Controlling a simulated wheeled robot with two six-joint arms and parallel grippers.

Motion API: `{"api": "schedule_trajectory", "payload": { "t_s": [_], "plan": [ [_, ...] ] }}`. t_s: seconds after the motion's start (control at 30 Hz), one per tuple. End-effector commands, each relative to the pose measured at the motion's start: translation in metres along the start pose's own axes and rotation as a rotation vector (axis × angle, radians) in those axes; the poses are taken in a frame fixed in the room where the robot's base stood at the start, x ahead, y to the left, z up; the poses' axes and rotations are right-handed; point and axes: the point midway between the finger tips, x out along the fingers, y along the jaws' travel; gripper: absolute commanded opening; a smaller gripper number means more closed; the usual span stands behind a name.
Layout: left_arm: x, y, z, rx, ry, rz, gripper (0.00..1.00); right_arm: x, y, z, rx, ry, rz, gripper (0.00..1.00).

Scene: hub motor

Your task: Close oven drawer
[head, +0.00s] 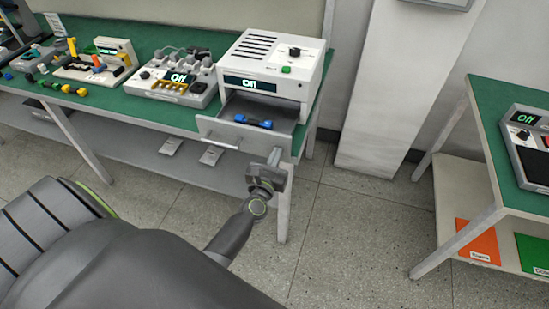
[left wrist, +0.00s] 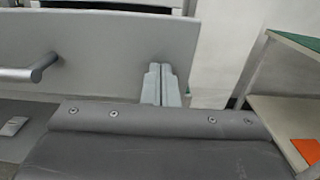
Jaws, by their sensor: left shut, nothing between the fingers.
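The white oven (head: 273,66) stands on the green table, its display reading "Off". Its grey drawer (head: 244,138) is pulled out at the front, and a blue and black part (head: 253,121) lies inside it. The drawer's bar handle (head: 221,143) also shows in the left wrist view (left wrist: 31,72). My left gripper (head: 275,157) is shut and empty, at the right end of the drawer front. In the left wrist view its fingertips (left wrist: 161,72) overlap the lower right part of the drawer front (left wrist: 110,50); I cannot tell whether they touch it. My right gripper is not in view.
Several devices and small parts stand on the green table (head: 130,100) left of the oven. A table leg (head: 284,205) is below the drawer's right side. A second table (head: 500,88) with another device stands at right. The floor between the tables is clear.

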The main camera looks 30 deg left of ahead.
Motion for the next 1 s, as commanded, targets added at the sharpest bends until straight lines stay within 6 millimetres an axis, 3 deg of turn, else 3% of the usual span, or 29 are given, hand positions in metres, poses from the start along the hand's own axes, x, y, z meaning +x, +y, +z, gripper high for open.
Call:
{"api": "schedule_trajectory", "payload": {
  "t_s": [0.27, 0.6, 0.8, 1.0],
  "plan": [
    [0.054, 0.0, 0.001, 0.002, -0.006, -0.001, 0.0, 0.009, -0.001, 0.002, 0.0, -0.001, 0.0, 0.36],
    [0.128, 0.0, -0.002, 0.002, -0.004, 0.0, 0.0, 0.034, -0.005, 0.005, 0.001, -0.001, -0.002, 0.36],
    [0.155, 0.0, -0.001, 0.001, -0.002, 0.0, 0.0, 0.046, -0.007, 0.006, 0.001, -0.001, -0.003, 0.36],
    [0.167, 0.0, 0.0, 0.001, -0.002, 0.0, 0.0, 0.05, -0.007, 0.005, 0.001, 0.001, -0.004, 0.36]
  ]
}}
